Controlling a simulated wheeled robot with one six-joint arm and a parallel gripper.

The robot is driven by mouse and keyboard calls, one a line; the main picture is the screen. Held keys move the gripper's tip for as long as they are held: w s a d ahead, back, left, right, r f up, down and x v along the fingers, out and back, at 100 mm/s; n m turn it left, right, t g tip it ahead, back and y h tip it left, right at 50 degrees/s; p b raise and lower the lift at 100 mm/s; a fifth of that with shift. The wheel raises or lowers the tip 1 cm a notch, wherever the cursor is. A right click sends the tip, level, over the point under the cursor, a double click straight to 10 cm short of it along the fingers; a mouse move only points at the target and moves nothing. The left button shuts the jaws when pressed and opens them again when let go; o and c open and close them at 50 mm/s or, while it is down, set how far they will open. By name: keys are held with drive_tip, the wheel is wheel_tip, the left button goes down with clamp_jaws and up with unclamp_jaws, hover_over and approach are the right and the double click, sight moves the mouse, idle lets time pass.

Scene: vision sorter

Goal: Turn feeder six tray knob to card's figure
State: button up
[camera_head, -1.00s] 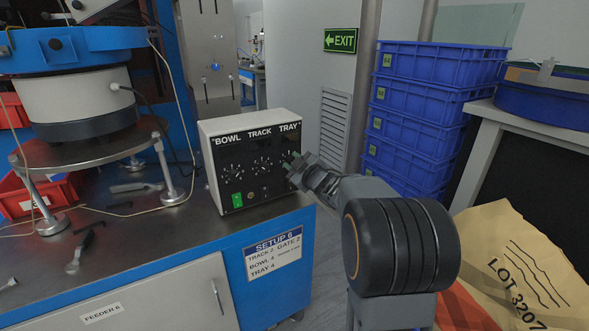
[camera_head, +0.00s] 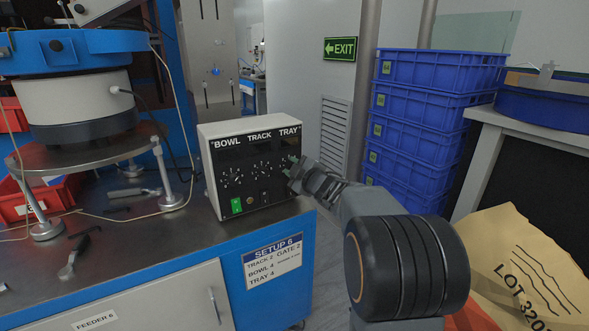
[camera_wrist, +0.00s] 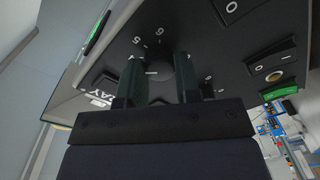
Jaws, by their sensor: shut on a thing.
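The feeder control box (camera_head: 228,150) stands on the bench, with BOWL, TRACK and TRAY labels over a row of dials. My gripper (camera_head: 293,168) is at the right-hand dial under TRAY. In the wrist view my gripper (camera_wrist: 160,82) is shut on the dark tray knob (camera_wrist: 160,70), one finger on each side. The printed figures 5 and 6 show near the knob; its pointer setting is hard to read.
A bowl feeder (camera_head: 75,100) stands on the bench at the left, with loose tools (camera_head: 72,258) in front. Blue crates (camera_head: 420,125) are stacked at the right behind my arm. A sack marked LOT (camera_head: 515,265) lies at the lower right.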

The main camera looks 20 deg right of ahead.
drive_tip(key=o, duration=0.9)
drive_tip(key=shift+s, duration=0.1)
drive_tip(key=s+p, duration=0.1)
drive_tip(key=s, duration=0.3)
drive_tip(key=s+d+p, duration=0.1)
drive_tip(key=s, duration=0.4)
drive_tip(key=s+d+p, duration=0.1)
drive_tip(key=s, duration=0.3)
drive_tip(key=shift+s+r, duration=0.2)
drive_tip(key=shift+s, duration=0.05)
